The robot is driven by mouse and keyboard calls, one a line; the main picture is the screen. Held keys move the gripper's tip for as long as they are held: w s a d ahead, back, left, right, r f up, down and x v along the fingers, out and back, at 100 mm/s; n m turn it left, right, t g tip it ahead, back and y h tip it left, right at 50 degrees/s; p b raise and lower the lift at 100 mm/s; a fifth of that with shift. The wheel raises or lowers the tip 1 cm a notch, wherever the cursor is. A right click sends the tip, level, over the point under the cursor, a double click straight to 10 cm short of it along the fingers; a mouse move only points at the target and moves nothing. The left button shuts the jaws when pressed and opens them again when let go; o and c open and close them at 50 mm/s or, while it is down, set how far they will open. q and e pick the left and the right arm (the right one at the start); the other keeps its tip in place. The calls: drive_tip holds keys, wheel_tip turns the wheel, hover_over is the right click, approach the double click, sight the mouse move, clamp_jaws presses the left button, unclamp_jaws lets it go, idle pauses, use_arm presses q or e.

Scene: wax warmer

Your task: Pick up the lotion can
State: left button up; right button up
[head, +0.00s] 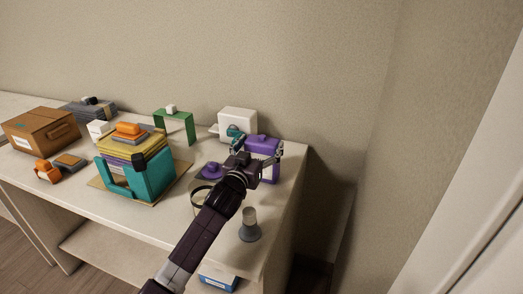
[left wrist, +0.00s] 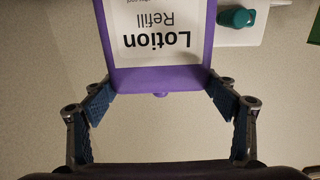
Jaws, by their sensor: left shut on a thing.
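The lotion can (head: 262,144) is a purple container at the right end of the tabletop. In the left wrist view the lotion can (left wrist: 160,40) shows a white label reading "Lotion Refill", upside down in the picture. My left gripper (head: 256,162) reaches it from the front. In the left wrist view my left gripper (left wrist: 160,85) has its blue-padded fingers on either side of the can, shut on it near its cap end. The gripper and arm hide part of the can in the head view. I cannot tell whether its base touches the table. My right gripper is not in view.
A white box (head: 238,121) stands behind the can. A small purple object (head: 209,171) and a grey cylinder (head: 249,226) are close to my arm. A teal holder (head: 152,181) with stacked items and a cardboard box (head: 40,130) stand left. The tabletop ends just right of the can.

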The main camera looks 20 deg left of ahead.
use_arm(q)
wheel_tip(320, 180, up, 20)
drive_tip(key=b, duration=0.1)
idle(0.4)
drive_tip(key=o, duration=1.5)
drive_tip(key=c, duration=1.5)
